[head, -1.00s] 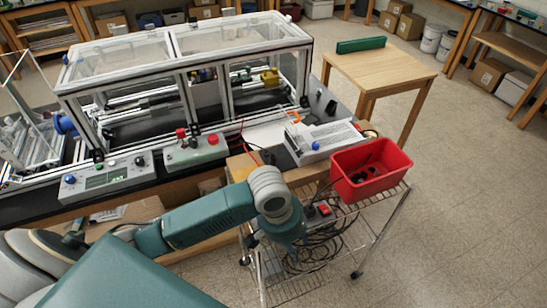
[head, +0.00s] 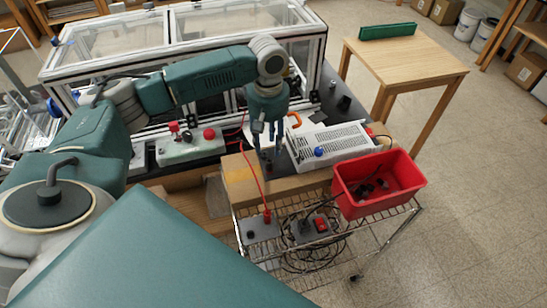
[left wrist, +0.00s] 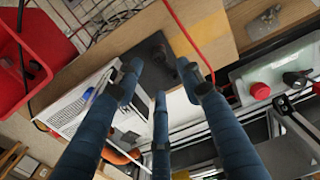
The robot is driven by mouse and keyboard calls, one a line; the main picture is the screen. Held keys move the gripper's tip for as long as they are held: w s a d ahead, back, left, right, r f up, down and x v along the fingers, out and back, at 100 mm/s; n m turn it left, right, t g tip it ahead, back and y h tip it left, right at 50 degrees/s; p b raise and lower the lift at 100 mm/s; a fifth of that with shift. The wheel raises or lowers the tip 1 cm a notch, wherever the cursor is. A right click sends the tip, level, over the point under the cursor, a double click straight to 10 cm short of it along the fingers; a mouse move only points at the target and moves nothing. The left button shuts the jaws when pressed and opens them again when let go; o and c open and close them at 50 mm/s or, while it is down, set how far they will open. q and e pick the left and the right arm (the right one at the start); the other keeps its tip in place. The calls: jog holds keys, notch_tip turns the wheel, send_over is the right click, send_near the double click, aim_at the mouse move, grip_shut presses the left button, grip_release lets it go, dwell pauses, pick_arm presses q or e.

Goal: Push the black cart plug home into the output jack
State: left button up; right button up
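My left gripper (head: 269,155) points down over the wooden board beside the white vented unit (head: 330,145). In the left wrist view its blue fingers (left wrist: 160,78) are spread. A small black upright piece (left wrist: 183,66) stands on a dark plate (left wrist: 152,55) near the right fingertip; no grip on it shows. I cannot tell whether this piece is the cart plug or the output jack. A grey box (head: 262,229) on the cart has a red plug (head: 267,216) in it and a black spot beside it. My right gripper is out of view.
A red cable (head: 256,178) runs from the grey box up past my left gripper. A red bin (head: 400,180) stands on the wire cart, right of the gripper. A second box with a red switch (head: 320,224) and coiled black cables lie there too. A framed enclosure stands behind.

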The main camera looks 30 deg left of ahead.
aim_at(269, 161)
pick_arm(q)
jog(key=shift+s+r, duration=0.1)
jog(key=shift+s, duration=0.2)
jog(key=shift+w+f, duration=0.15)
jog(key=shift+f, duration=0.25)
notch_tip(269, 161, down, 3)
jog(key=shift+r+b, duration=0.1)
jog(key=shift+b, duration=1.15)
notch_tip(269, 161, down, 2)
jog(key=b, duration=0.2)
jog(key=shift+b, duration=0.4)
jog(key=shift+f+p, duration=0.25)
jog(key=shift+p, duration=0.05)
jog(key=shift+f, duration=1.5)
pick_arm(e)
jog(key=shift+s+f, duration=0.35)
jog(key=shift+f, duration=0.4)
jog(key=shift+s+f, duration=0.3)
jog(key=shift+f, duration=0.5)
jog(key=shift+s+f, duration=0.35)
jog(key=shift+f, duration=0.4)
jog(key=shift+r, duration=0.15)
pick_arm(q)
jog(key=shift+p, duration=0.85)
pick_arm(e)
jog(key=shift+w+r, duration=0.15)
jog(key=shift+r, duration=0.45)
